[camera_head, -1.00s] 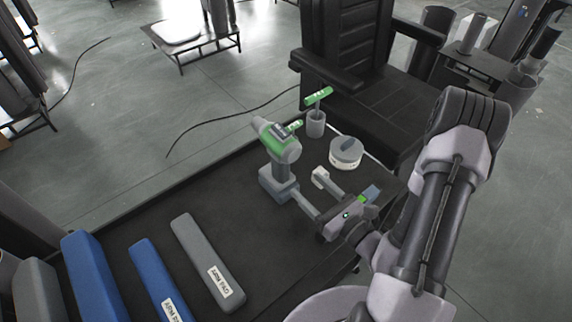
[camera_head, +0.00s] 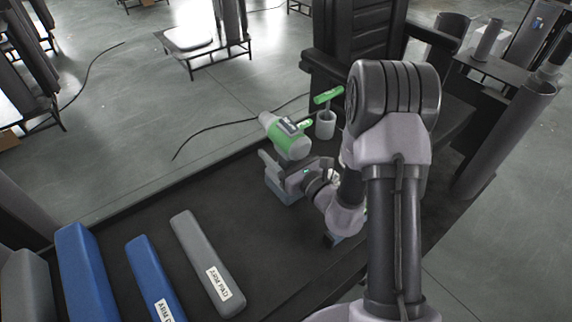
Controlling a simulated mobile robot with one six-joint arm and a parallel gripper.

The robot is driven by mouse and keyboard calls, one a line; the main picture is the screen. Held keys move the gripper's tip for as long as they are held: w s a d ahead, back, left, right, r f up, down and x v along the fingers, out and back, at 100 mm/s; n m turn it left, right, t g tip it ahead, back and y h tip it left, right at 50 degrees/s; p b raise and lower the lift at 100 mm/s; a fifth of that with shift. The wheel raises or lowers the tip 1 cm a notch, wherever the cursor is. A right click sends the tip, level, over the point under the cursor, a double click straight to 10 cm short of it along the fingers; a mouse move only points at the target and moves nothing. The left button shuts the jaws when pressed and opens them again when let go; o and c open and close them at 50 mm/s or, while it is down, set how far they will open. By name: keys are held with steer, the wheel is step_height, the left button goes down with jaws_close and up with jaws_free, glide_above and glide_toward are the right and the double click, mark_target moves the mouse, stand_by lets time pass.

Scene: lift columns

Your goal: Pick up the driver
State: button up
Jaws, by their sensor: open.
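The driver (camera_head: 289,138), a green and grey drill-like tool, stands upright on its grey base near the far edge of the dark table (camera_head: 150,209). My gripper (camera_head: 281,166) is open at the driver's lower part, with one finger to the left of the handle. The handle is largely hidden behind the gripper, so I cannot tell whether the fingers touch it. My arm comes in from the right and covers the table's right part.
A grey cup (camera_head: 325,124) with a green-handled tool (camera_head: 328,95) stands behind the driver. Grey (camera_head: 205,262) and blue (camera_head: 153,275) arm pads lie at the left front. A dark chair (camera_head: 345,45) stands behind the table. The table's middle is clear.

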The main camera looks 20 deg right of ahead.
jaws_close()
stand_by(1.3)
